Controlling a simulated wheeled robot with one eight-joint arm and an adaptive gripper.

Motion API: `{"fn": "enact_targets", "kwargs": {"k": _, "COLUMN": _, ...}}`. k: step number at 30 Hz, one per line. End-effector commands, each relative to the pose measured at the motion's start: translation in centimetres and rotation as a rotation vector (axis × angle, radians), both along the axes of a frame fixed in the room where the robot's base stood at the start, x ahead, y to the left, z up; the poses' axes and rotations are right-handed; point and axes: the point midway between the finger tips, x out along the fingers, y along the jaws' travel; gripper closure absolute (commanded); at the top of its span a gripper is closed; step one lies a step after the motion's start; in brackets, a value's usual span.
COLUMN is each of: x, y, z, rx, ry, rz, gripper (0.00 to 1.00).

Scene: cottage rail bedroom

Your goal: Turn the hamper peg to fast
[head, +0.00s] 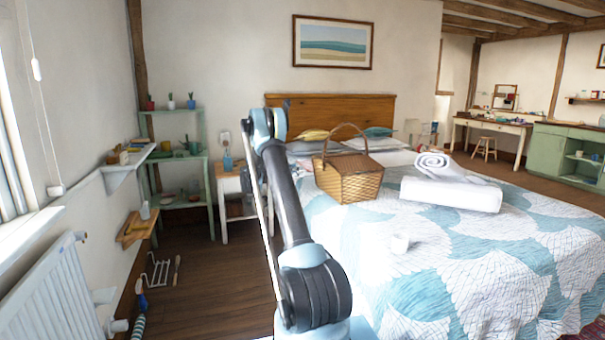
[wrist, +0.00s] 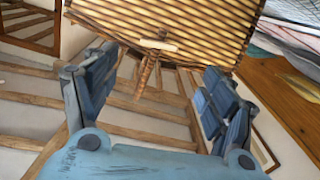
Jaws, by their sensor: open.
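The wicker hamper (head: 348,180) stands on the bed with its arched handle (head: 345,126) up. In the wrist view, which looks upside down, the hamper's woven side (wrist: 200,22) fills the top. A small pale wooden peg (wrist: 158,45) lies roughly crosswise near the hamper's edge, close to a narrow brown wicker strip that looks like the handle seen end-on. My gripper (wrist: 157,72) is open, with its blue fingers on either side of the peg in the picture and nothing visible between them. I cannot tell the gap to the peg. The gripper is not clearly visible in the head view.
Pillows (head: 370,143) and the wooden headboard (head: 345,108) are behind. A nightstand (head: 228,183) stands to the left, with open floor before it.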

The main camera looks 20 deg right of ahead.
Motion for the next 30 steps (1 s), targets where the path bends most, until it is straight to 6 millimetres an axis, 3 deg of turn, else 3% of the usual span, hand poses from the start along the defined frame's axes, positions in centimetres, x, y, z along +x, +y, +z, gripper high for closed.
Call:
{"fn": "enact_targets", "kwargs": {"k": 11, "x": 0.0, "y": 0.7, "z": 0.0, "rx": 0.0, "ry": 0.0, "rz": 0.001, "gripper": 0.23}}
{"fn": "enact_targets", "kwargs": {"k": 17, "x": 0.0, "y": 0.9, "z": 0.0, "rx": -0.004, "ry": 0.054, "rz": 0.001, "gripper": 0.64}}
{"fn": "enact_targets", "kwargs": {"k": 18, "x": 0.0, "y": 1.1, "z": 0.0, "rx": -0.007, "ry": 0.093, "rz": 0.001, "gripper": 0.7}}
{"fn": "enact_targets", "kwargs": {"k": 30, "x": -0.2, "y": 3.5, "z": 0.1, "rx": -0.061, "ry": 0.798, "rz": 0.0, "gripper": 0.7}}
